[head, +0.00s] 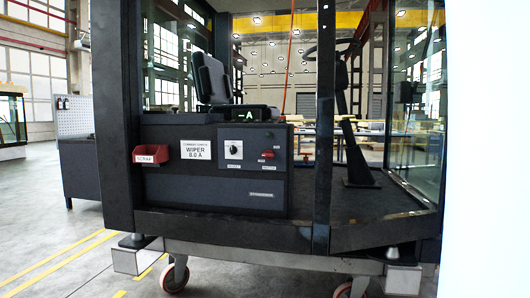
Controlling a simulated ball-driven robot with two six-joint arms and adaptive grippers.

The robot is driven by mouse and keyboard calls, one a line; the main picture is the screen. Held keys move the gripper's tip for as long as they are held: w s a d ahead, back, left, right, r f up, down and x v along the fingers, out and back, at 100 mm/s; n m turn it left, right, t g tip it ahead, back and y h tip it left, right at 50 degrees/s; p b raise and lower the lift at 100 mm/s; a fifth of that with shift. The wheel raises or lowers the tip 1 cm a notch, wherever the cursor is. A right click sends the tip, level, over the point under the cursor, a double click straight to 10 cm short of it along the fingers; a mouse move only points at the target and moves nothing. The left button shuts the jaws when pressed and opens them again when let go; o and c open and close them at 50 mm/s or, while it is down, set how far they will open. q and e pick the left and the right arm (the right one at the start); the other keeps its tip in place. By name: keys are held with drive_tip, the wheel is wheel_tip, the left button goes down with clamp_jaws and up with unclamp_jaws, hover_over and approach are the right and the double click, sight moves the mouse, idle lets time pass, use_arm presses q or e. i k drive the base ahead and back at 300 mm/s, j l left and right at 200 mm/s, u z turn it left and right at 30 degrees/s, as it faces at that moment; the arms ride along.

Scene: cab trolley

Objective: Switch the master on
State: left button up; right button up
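The master switch (267,154) is a small red handle on the dark front panel of the cab's console. It looks roughly level, and its small labels are too blurred to read surely. To its left is a white plate with a dark round knob (234,150). A white card (196,150) on the panel reads "WIPER 8.0 A". Neither of my grippers shows in the head view.
The cab (265,231) stands on a wheeled trolley (260,257). A red scrap bin (151,154) hangs on the console's left. A dark cab post (323,120) stands right of the switch. A seat and steering column (352,140) are inside. A plain white surface fills the right edge.

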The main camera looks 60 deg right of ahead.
sight(268, 155)
drive_tip(key=z, duration=1.8)
